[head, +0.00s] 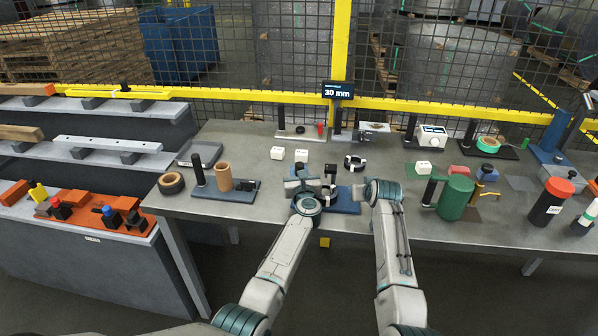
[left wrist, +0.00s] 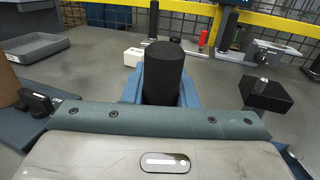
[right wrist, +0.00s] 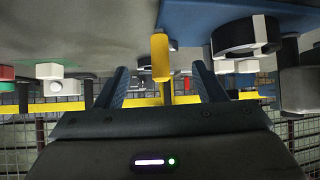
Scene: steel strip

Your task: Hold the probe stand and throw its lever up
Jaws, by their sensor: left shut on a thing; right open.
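The probe stand has a blue base (head: 346,207) at the table's front edge and a thick black post, which shows in the left wrist view (left wrist: 163,72). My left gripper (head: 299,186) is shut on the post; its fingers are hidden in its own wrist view. A black block (left wrist: 267,95) stands on the stand's right side. A yellow lever end (head: 324,242) shows below the table edge, pointing down. In the right wrist view the yellow lever (right wrist: 160,58) appears between the spread fingers of my open right gripper (right wrist: 160,72); I cannot tell how deep.
A black and white ring (right wrist: 240,36) sits by the blue base. A second ring (head: 354,162) lies behind. A tan cylinder (head: 223,177) stands on a plate to the left, a green cylinder (head: 455,198) to the right. White blocks (head: 277,153) lie behind. Yellow-railed mesh fencing stands beyond.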

